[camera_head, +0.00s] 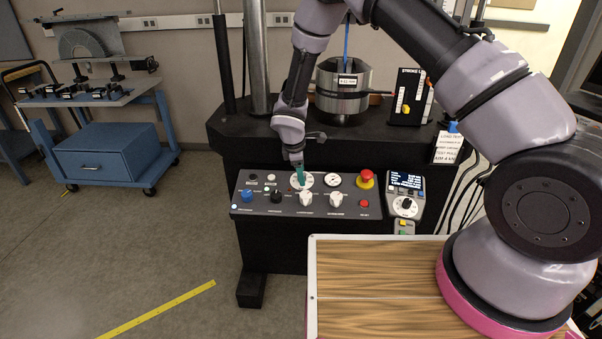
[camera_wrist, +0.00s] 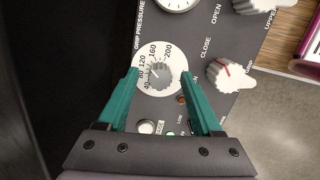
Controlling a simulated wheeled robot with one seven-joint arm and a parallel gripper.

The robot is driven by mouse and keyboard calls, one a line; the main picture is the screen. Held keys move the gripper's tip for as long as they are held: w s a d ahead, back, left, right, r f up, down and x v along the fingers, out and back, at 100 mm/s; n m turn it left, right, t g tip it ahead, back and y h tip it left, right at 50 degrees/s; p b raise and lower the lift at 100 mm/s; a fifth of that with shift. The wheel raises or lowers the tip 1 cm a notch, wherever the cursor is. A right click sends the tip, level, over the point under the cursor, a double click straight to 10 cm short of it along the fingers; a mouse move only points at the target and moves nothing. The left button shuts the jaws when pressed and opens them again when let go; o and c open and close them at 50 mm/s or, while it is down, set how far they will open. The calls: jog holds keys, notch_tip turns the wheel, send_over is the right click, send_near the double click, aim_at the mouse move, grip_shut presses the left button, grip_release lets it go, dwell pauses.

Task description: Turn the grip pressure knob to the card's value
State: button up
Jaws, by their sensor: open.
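The grip pressure knob (camera_wrist: 159,76) is a grey ribbed knob on a white round dial (camera_wrist: 147,55) marked from 40 to 200. In the wrist view my gripper (camera_wrist: 160,74) is open, with one teal finger on each side of the knob. I cannot tell whether the fingers touch it, and its exact setting is too small to read surely. In the head view my gripper (camera_head: 300,178) is over the console's white dial and hides the knob. A white card (camera_head: 448,148) with black print stands right of the console; its text is mostly unreadable.
The console (camera_head: 260,207) also has white knobs (camera_head: 305,198), a blue knob (camera_head: 247,195), a gauge (camera_head: 334,180) and a red button (camera_head: 365,178). A handset (camera_head: 405,205) is at its right. The testing machine stands behind; a wood-topped surface (camera_head: 375,290) is in front.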

jog(key=v, duration=1)
jog(key=shift+s+r, duration=0.15)
jog(key=shift+r, duration=0.2)
